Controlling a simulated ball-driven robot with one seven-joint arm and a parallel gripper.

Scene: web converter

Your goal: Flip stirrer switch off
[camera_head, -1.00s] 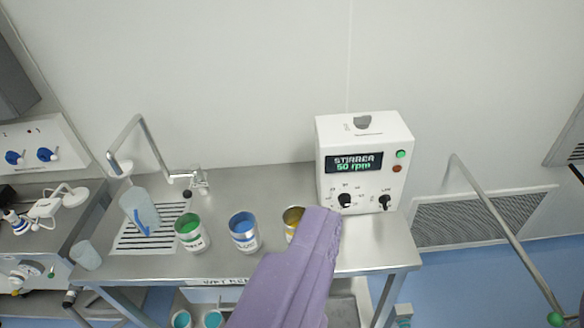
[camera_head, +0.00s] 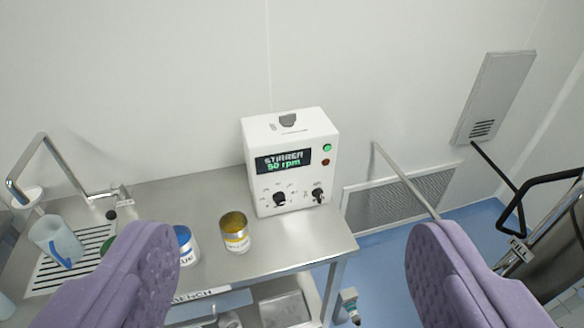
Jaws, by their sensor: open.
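The stirrer control box (camera_head: 291,160) is white and stands upright at the back right of the steel bench. Its dark display (camera_head: 283,161) reads STIRRER and 50 rpm. A green button (camera_head: 327,148) and a red button (camera_head: 326,162) sit beside the display. Below are a black rotary knob (camera_head: 279,199) on the left and a smaller black switch (camera_head: 318,195) on the right. My gripper (camera_head: 292,262) shows as two purple padded fingers, wide apart with nothing between them. They are in the foreground, in front of the box and not touching it.
A yellow can (camera_head: 235,232) stands left of the box, and a blue can (camera_head: 186,245) is partly behind my left finger. A clear jug (camera_head: 57,240) stands by the tap at left. The bench (camera_head: 300,240) is bare in front of the box. A metal rail (camera_head: 405,180) slants at right.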

